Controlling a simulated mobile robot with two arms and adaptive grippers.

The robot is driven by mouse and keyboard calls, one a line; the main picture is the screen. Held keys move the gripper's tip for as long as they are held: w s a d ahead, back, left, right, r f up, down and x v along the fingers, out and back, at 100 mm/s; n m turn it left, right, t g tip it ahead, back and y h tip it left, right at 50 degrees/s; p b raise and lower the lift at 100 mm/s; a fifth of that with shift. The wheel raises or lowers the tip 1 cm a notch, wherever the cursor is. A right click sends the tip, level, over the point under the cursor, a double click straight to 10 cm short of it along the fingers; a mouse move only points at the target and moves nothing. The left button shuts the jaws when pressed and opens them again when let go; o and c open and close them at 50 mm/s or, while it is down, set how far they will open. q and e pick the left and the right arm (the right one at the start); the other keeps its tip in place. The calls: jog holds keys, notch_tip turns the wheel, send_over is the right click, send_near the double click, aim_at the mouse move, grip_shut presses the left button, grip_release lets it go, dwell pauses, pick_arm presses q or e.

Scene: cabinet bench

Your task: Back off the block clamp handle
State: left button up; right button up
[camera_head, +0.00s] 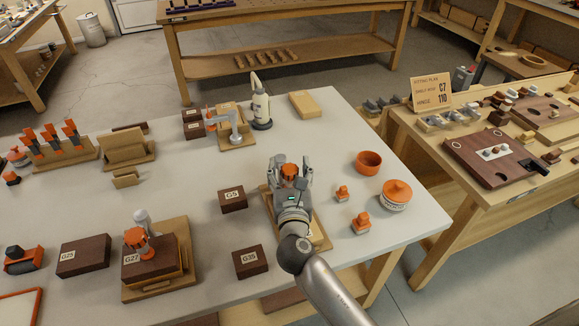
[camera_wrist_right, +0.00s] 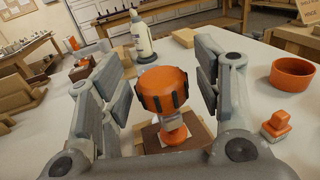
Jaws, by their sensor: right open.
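My right gripper (camera_head: 290,178) is above the wooden board (camera_head: 318,232) near the table's middle, reaching in from the bottom. In the right wrist view the open gripper (camera_wrist_right: 162,82) has one finger on each side of an orange handle (camera_wrist_right: 163,90) with dark ribs. Gaps show between both fingers and the handle. The handle sits on a grey spindle above an orange foot (camera_wrist_right: 174,135) and a brown block (camera_wrist_right: 178,140). The handle's orange top also shows in the head view (camera_head: 290,171); the gripper hides most of the clamp below. My left gripper is not in view.
Another clamp with an orange handle (camera_head: 135,237) stands on block G27 at the left. Blocks G5 (camera_head: 233,199) and G35 (camera_head: 250,262) lie left of my gripper. An orange bowl (camera_head: 368,162), a lidded jar (camera_head: 397,195) and small orange-topped pieces (camera_head: 361,223) stand to the right.

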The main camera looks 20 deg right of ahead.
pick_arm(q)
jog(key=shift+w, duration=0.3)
pick_arm(e)
jog(key=shift+w, duration=0.25)
